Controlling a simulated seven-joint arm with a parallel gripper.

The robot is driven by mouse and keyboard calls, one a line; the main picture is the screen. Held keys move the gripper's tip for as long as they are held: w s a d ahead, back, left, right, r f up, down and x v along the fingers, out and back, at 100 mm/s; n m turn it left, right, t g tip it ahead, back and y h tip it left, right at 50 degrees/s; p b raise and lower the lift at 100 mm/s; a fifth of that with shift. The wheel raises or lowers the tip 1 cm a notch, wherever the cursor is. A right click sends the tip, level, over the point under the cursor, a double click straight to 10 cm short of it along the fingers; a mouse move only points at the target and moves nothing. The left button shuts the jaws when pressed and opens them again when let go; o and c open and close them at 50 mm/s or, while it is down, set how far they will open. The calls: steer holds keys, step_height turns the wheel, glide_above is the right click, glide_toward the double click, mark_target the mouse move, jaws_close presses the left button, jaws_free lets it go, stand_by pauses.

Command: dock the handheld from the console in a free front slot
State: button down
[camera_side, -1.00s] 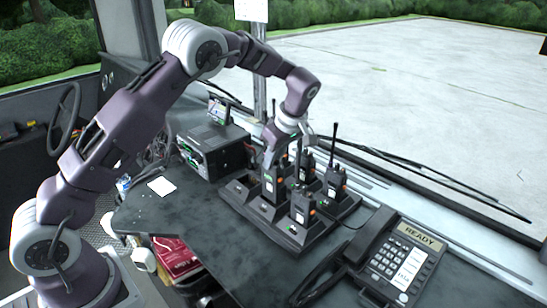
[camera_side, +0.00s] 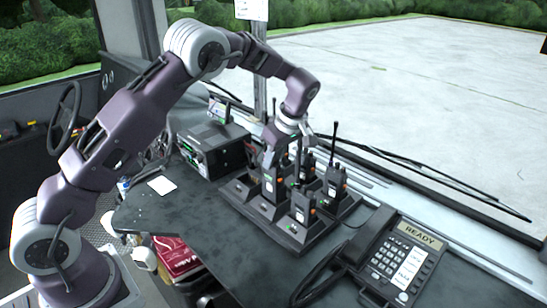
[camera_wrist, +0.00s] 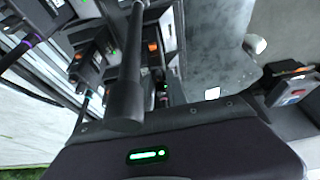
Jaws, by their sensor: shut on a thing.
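My gripper (camera_side: 269,158) is shut on the upper part of a dark handheld (camera_side: 271,184) with a small green display in the side view. The handheld is roughly upright over the left-middle part of the black multi-slot charging dock (camera_side: 286,236); I cannot tell whether its base is seated in a slot. Empty front slots show near the dock's left end and front middle. Another handheld (camera_side: 303,207) stands at the front right, with more behind. In the wrist view, a thick black antenna (camera_wrist: 126,80) rises before the camera; the gripper's fingertips are hidden.
A desk phone marked READY (camera_side: 401,262) stands right of the dock. A radio console (camera_side: 212,150) stands behind and left of it. A white paper (camera_side: 161,185) lies on the dark desk (camera_side: 185,222). Tall antennas crowd the dock's back. The desk front is clear.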

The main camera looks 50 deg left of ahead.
steer(key=shift+f, duration=1.8)
steer(key=c, duration=1.2)
jaws_free()
steer(key=shift+c, duration=0.2)
steer(key=shift+o, duration=0.5)
steer(key=shift+o, duration=1.2)
steer(key=shift+r, duration=3.55)
